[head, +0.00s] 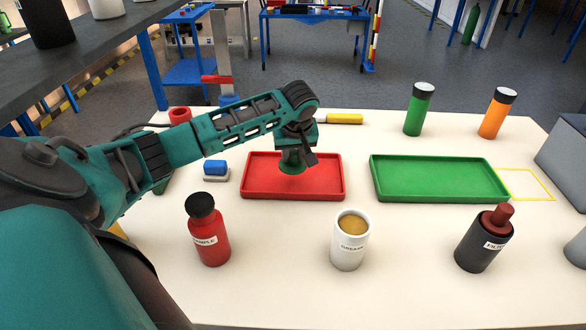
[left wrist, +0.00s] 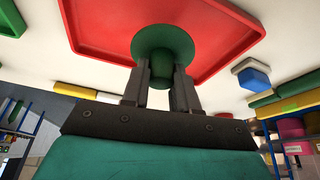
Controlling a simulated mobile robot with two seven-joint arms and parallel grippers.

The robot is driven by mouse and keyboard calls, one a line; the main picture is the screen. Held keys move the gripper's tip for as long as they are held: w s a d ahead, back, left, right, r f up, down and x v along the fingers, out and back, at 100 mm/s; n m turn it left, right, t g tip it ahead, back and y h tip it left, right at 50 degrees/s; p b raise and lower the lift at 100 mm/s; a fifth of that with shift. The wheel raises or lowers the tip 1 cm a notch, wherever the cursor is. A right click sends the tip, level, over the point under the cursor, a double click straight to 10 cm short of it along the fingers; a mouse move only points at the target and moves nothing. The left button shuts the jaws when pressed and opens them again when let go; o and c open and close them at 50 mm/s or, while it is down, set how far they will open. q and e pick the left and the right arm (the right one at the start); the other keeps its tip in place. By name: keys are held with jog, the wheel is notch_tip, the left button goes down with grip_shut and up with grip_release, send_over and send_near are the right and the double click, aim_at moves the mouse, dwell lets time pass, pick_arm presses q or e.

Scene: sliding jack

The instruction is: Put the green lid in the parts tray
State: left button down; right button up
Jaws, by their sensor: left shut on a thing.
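The green lid (head: 292,167) is at the middle of the red tray (head: 330,192); its underside is hidden, so I cannot tell whether it touches the tray floor. My left gripper (head: 293,153) reaches down over the red tray from the left and is shut on the lid's knob. In the left wrist view the fingers (left wrist: 160,82) stand either side of the green lid's knob (left wrist: 161,70), with the red tray (left wrist: 88,28) beyond. A green tray (head: 440,192) lies empty to the right. My right gripper is not in view.
A red bottle (head: 209,238), a white grease can (head: 350,240) and a dark canister (head: 480,247) stand in front. A blue block (head: 215,168) lies left of the red tray. Green (head: 418,112) and orange (head: 494,115) bottles stand behind, with a yellow-handled tool (head: 345,118).

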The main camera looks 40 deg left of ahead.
aim_at(294, 165)
pick_arm(q)
notch_tip(294, 165, down, 5)
jog(key=shift+r+b, duration=0.1)
jog(key=shift+b, duration=0.2)
jog(key=shift+f, duration=0.3)
jog(key=shift+f, duration=0.1)
jog(key=c, duration=0.9)
grip_release()
jog(key=shift+o, duration=0.2)
jog(key=p+v, duration=0.2)
jog(key=v, duration=1)
